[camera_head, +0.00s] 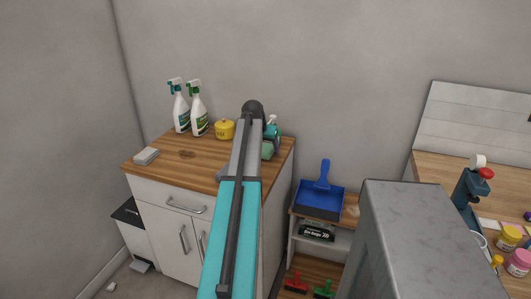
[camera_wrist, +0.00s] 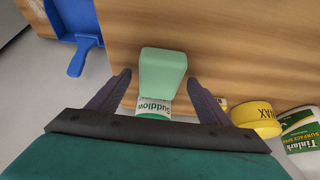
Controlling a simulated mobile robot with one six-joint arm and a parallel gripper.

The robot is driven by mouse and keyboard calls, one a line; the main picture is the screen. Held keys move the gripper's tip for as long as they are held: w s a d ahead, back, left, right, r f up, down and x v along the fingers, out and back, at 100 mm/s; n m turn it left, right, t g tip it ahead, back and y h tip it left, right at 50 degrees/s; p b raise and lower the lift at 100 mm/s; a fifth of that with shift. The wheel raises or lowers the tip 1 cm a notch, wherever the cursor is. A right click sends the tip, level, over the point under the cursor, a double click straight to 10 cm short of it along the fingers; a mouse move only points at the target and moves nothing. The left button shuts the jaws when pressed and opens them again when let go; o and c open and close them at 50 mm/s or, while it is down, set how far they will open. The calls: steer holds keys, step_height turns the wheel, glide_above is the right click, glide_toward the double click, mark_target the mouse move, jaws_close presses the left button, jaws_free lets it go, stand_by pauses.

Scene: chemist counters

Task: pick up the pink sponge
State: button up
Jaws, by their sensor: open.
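I see no pink sponge in either view. In the wrist view my gripper (camera_wrist: 158,77) is open, with one dark finger on each side of a pale green block (camera_wrist: 163,68). The block is above the wooden counter top, and I cannot tell whether the fingers touch it. A white and green container labelled "Suddlow" (camera_wrist: 153,106) shows just below the block. A pale grey sponge-like block (camera_head: 146,156) lies at the counter's left front.
The wooden counter (camera_head: 165,170) also bears two spray bottles (camera_head: 198,112) and a yellow tub (camera_head: 224,130), at the right in the wrist view (camera_wrist: 256,118). A blue dustpan (camera_head: 320,200) lies on a lower shelf to the right. The counter's middle front is clear.

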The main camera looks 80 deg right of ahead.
mark_target(268, 148)
steer(key=c, duration=1.2)
steer(key=shift+r, duration=0.1)
steer(key=shift+r+b, duration=0.3)
steer(key=shift+r, duration=1.45)
steer(key=shift+s+a, duration=0.4)
steer(key=shift+a, duration=0.35)
steer(key=s+a, duration=0.3)
steer(key=a, duration=0.3)
steer(key=s+a+r+b, duration=0.1)
steer(key=s+a, duration=0.2)
steer(key=a, duration=0.3)
steer(key=shift+s+a+r, duration=0.15)
steer(key=shift+s+a, duration=0.1)
steer(key=shift+a, duration=0.15)
